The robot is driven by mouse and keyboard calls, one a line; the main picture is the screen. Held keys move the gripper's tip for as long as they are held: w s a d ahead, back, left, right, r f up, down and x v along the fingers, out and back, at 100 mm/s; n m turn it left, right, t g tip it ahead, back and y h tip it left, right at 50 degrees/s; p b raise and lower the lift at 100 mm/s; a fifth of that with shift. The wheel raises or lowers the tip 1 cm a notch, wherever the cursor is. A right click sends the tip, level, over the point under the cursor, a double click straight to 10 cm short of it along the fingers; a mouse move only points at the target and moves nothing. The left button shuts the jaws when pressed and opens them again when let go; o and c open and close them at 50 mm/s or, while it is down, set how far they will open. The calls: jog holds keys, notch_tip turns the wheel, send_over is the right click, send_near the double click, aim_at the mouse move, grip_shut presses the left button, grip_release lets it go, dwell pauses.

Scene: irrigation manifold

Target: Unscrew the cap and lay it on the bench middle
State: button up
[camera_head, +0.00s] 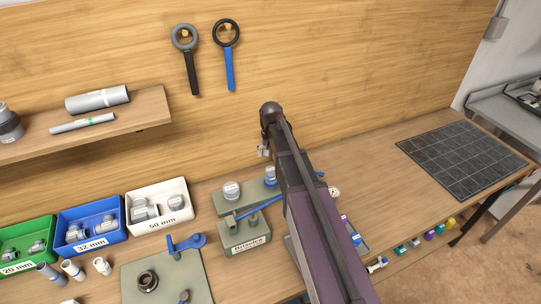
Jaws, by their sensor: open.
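A round grey-white cap-like piece (231,190) sits upright on a grey-green block on the bench. A second piece, with blue on it (270,176), stands just to its right, close to my arm. I cannot tell which one is the cap of the task, or whether either is screwed down. My gripper (264,151) shows only in small part beside my arm, above and behind these pieces. It is open, and I see nothing held in it. My arm hides part of the wooden bench (375,190) behind it.
Green, blue (118,210) and white (187,192) fitting bins stand at the left. A green board with fittings (135,286) lies in front. Two ring wrenches (228,75) hang on the wall. A shelf (150,110) juts out left. A dark grid mat (460,160) lies right.

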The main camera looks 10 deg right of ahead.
aim_at(272, 170)
jog(key=shift+f+b, duration=3.55)
jog(key=shift+f, duration=0.35)
jog(key=c, duration=1.3)
jog(key=shift+s+n, duration=0.15)
jog(key=shift+n, duration=2.15)
jog(key=shift+n, duration=0.3)
jog(key=shift+s+n, duration=0.1)
jog(key=shift+n, duration=0.6)
jog(key=shift+d+n, duration=0.1)
jog(key=shift+n, duration=1.2)
